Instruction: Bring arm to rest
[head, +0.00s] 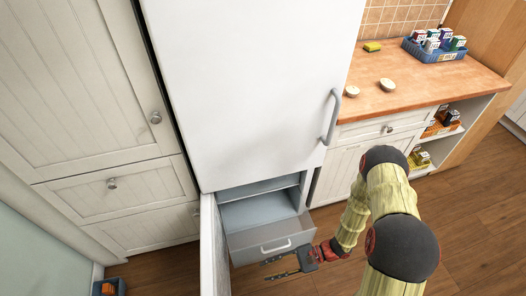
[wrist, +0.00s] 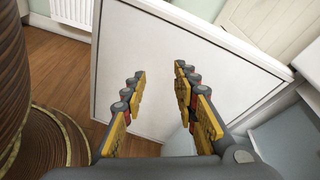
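My gripper (head: 280,268) is in front of the open lower compartment of the white fridge (head: 260,90), low over the floor. In the wrist view my gripper (wrist: 160,95) has its two fingers apart, with nothing between them. The fingers point at the white inner face of the open lower door (wrist: 150,55). In the head view that door (head: 212,250) stands open edge-on, left of my gripper. My arm bends down from the right side of the picture.
A drawer (head: 270,242) with a handle sits in the open compartment. A wooden counter (head: 430,85) at the right holds two bowls, a yellow sponge (head: 372,46) and a blue crate (head: 436,55) of small boxes. Pale cabinets (head: 70,90) stand left. Bare floor (head: 480,220) is at the right.

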